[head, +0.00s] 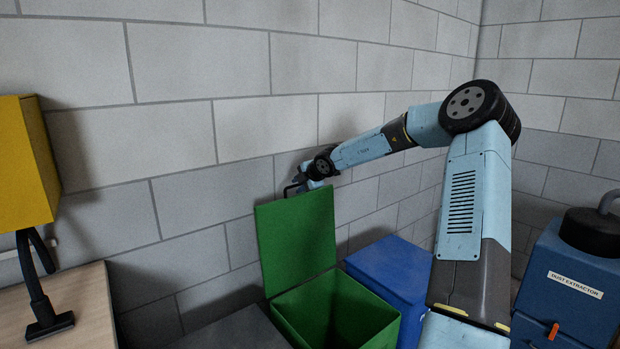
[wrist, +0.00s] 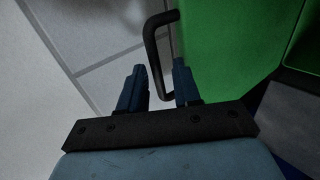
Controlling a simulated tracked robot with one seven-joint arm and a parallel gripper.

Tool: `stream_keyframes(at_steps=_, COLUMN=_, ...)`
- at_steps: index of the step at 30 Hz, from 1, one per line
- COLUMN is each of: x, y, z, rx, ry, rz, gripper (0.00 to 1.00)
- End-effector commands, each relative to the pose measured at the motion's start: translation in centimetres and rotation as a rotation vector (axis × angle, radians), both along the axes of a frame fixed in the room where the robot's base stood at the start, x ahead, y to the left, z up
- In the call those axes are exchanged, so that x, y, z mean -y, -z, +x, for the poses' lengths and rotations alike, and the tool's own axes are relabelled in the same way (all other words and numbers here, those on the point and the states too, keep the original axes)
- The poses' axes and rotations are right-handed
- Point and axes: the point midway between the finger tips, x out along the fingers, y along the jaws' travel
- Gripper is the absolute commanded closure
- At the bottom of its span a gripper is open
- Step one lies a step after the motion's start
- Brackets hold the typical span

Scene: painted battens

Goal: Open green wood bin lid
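The green wood bin (head: 335,310) stands near the wall with its lid (head: 297,235) swung up, about upright, so the dark inside shows. The lid also fills the upper right of the wrist view (wrist: 225,45). A black bar handle (wrist: 152,45) sticks out from the lid's face. My gripper (wrist: 159,78) is open, its two blue fingers apart on either side of the handle bar, which lies nearer the right finger. In the head view my gripper (head: 303,182) is at the lid's top edge, small and partly hidden by my wrist.
A blue bin (head: 390,268) with a shut top stands right of the green bin. A grey surface (head: 235,330) is to its left. A block wall is close behind. A blue dust extractor (head: 570,285) stands at right, a wooden bench (head: 85,305) with a yellow box (head: 25,165) at left.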

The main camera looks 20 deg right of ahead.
Motion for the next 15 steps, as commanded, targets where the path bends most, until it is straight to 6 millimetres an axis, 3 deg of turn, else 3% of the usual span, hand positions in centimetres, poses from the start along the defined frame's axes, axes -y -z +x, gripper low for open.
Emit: stream_keyframes(at_steps=15, x=2.1, y=-4.4, z=-5.6, rx=-0.001, ry=0.001, rz=0.001, gripper=0.68)
